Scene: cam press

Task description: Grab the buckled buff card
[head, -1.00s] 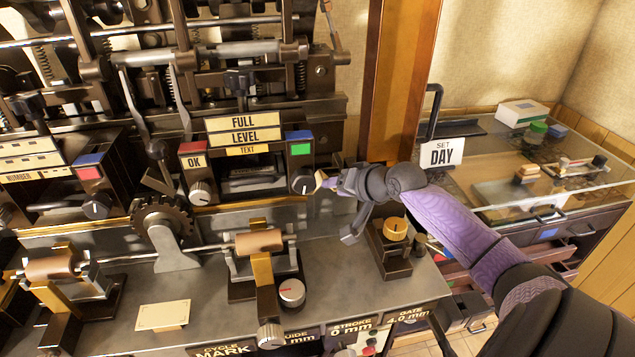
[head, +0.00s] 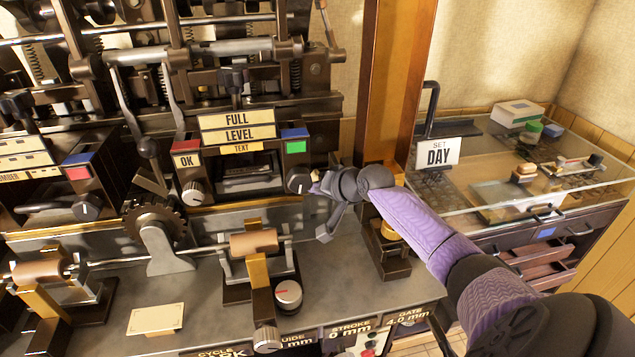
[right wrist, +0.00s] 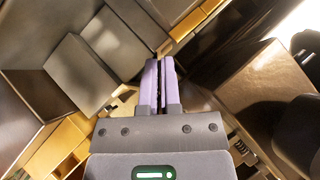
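A flat-looking buff card (head: 155,318) lies at the front left of the grey bench, on or over a small buff block; from here I cannot tell whether it is buckled. My right gripper (head: 315,188) is at the machine front, beside the dark knob under the green and blue block, well to the right of and above that card. In the right wrist view, its two purple fingers (right wrist: 160,82) lie close together with only a thin dark gap, and no card shows between them. The fingertips are partly hidden in the head view. My left gripper is not in view.
The machine (head: 225,160) with rollers, levers and knobs fills the left and middle. A wooden post (head: 398,80) stands behind my right arm. A glass-topped cabinet (head: 480,220) with open drawers is at right. The bench between card and roller stand is mostly clear.

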